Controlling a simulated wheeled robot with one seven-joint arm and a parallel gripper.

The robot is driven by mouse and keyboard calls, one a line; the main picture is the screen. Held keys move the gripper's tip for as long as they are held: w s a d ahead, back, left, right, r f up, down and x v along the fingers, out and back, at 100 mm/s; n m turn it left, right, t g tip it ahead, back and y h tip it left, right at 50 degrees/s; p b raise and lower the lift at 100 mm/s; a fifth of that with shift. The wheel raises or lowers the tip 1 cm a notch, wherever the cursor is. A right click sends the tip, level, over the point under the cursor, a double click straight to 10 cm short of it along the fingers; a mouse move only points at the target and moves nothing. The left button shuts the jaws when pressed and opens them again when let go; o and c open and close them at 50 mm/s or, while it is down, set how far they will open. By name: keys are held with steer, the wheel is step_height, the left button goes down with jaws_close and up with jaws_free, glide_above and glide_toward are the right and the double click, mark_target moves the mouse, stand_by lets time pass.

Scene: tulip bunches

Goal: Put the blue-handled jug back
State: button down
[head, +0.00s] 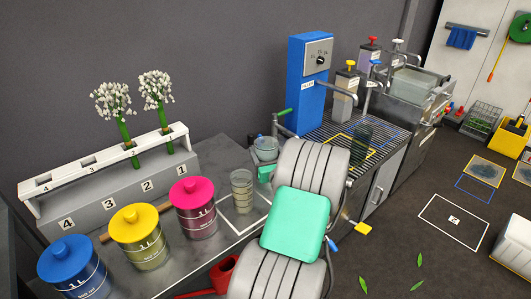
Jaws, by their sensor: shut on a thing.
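A clear glass jug (265,146) shows just beyond my arm, near the back edge of the grey bench. A small blue patch at its rim looks like part of its handle; most of the handle is hidden. My gripper (264,158) is at this jug and shut on it, though my grey and teal arm hides most of the fingers. The jug looks roughly upright. A second clear ribbed glass vessel (242,190) stands on the bench inside a white outlined square (230,226), with no handle visible. A dark green glass vessel (362,137) stands on the slatted grate (340,125).
Blue (73,268), yellow (139,236) and pink (193,207) canisters line the bench front. A numbered rack (115,190) holds two white flower bunches behind them. A blue dispenser (309,85) stands beside the grate, which bears a yellow outline. A red watering can (222,273) is near my arm.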

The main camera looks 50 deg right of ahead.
steer(key=shift+r, duration=0.2)
steer(key=shift+f, duration=0.15)
steer(key=shift+c, duration=0.8)
jaws_free()
steer(key=shift+f, duration=0.1)
steer(key=shift+r, duration=0.2)
steer(key=b+v, duration=0.1)
steer(key=v, duration=1.1)
steer(key=shift+a, duration=0.1)
